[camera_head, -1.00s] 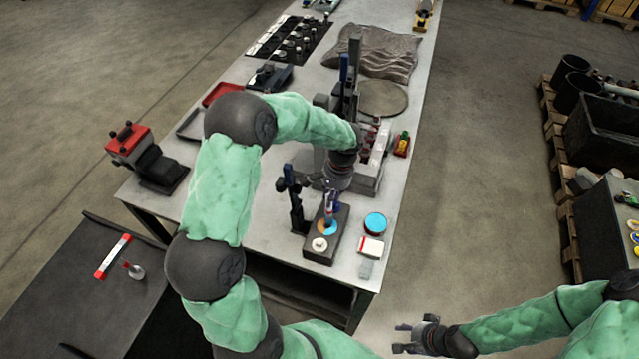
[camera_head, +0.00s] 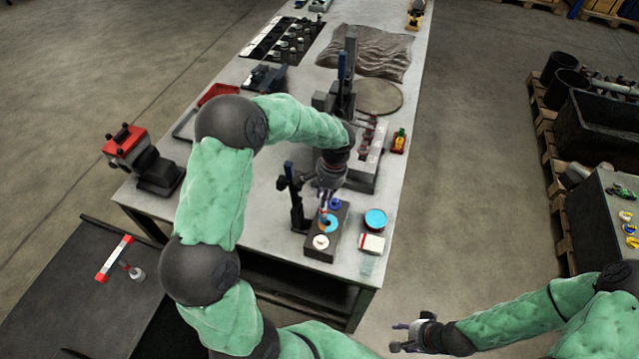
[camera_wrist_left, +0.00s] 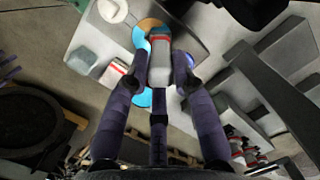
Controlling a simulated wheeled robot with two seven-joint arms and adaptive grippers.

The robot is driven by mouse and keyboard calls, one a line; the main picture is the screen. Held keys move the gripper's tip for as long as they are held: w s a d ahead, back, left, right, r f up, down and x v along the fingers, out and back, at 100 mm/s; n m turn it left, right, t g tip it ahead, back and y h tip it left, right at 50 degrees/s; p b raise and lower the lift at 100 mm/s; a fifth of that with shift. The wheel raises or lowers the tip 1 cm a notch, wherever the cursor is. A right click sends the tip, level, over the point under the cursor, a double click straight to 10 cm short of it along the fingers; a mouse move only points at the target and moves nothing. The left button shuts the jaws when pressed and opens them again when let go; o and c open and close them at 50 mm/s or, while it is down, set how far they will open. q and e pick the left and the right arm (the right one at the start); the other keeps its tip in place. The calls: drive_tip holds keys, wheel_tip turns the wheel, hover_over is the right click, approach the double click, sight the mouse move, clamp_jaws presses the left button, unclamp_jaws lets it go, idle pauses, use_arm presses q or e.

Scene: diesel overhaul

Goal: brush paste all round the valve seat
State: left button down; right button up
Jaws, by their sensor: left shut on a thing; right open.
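My left gripper (camera_head: 328,184) is shut on a small brush (camera_wrist_left: 160,62), pale grey with a red band in the left wrist view. It points down over a dark block (camera_head: 316,254) at the table's near end. A ring on the block, which looks like the valve seat (camera_head: 332,222), is partly blue and partly orange-brown; the brush tip hides some of it. Contact cannot be told. A white round piece (camera_head: 321,242) sits on the same block. A round tin with a blue top (camera_head: 375,219) stands to its right. My right gripper (camera_head: 410,337) is open and empty, beyond the table's right side.
A dark and blue upright stand (camera_head: 293,195) is close on the left of the block. A white and red box (camera_head: 372,244) lies at the near right. A grey engine part (camera_head: 364,165) stands behind. A red clamp-like device (camera_head: 127,143) sits at the left corner.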

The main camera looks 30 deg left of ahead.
use_arm(q)
drive_tip(key=shift+s+a, duration=0.15)
drive_tip(key=shift+s, duration=0.05)
drive_tip(key=shift+r, duration=0.25)
drive_tip(key=shift+w+d+r+p, duration=0.15)
drive_tip(key=shift+r+p, duration=0.15)
drive_tip(key=shift+r, duration=0.15)
drive_tip(key=shift+w+d+r+p, duration=0.1)
drive_tip(key=shift+r+p, duration=0.15)
drive_tip(key=shift+r, duration=0.2)
drive_tip(key=shift+s+a+r+p, duration=0.15)
drive_tip(key=shift+r+p, duration=0.35)
drive_tip(key=shift+r, duration=0.25)
drive_tip(key=shift+r+p, duration=1.25)
drive_tip(key=shift+r, duration=0.85)
drive_tip(key=shift+f, duration=0.15)
